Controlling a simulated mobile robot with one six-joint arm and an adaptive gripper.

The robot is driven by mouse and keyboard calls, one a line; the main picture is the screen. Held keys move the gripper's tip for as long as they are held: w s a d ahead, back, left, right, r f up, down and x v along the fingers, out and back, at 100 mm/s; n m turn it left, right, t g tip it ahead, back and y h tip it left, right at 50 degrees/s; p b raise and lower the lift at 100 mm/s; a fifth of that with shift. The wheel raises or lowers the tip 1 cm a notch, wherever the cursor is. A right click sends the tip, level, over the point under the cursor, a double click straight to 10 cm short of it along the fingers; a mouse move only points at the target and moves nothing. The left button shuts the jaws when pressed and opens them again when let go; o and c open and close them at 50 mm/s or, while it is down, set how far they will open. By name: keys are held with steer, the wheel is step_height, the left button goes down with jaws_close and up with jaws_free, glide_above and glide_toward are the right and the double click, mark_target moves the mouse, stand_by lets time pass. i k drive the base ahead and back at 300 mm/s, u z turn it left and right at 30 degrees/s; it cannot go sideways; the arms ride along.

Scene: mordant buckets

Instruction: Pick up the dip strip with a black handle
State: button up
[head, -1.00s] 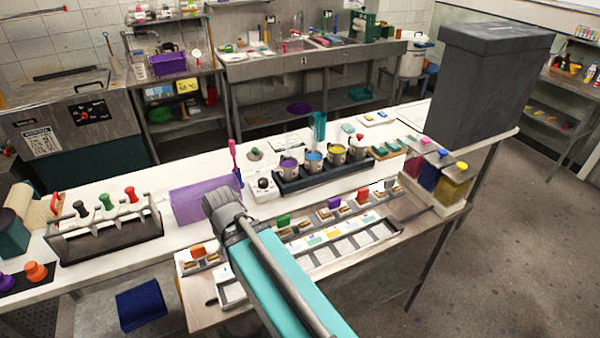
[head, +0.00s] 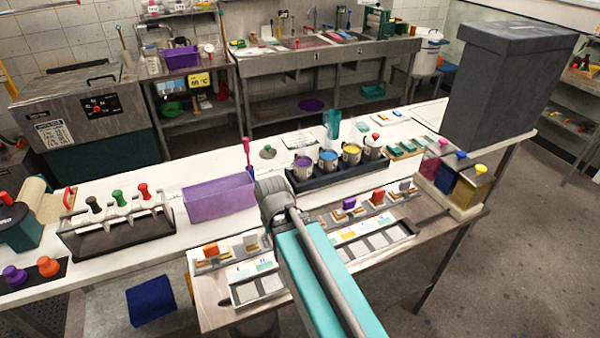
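A rack (head: 118,238) stands on the left part of the white bench. It holds upright white pieces with coloured knob handles, which look like dip strips. The one with the black handle (head: 93,204) is the leftmost of them. Beside it are one with a green handle (head: 116,195) and one with a red handle (head: 143,190). My arm reaches in from the bottom centre, to the right of the rack and well apart from it. My gripper does not show; only grey and teal arm links are visible.
A purple bin (head: 218,200) stands between rack and arm. A dark tray of buckets (head: 335,178) is behind the arm. Purple (head: 14,275) and orange (head: 48,266) knobs sit on a black mat at far left. A tall dark box (head: 500,90) stands at right.

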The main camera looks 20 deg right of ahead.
mark_target(98, 211)
steer(key=k, duration=0.65)
steer(key=u, duration=0.1)
steer(key=i, duration=1.25)
steer(key=u, duration=0.7)
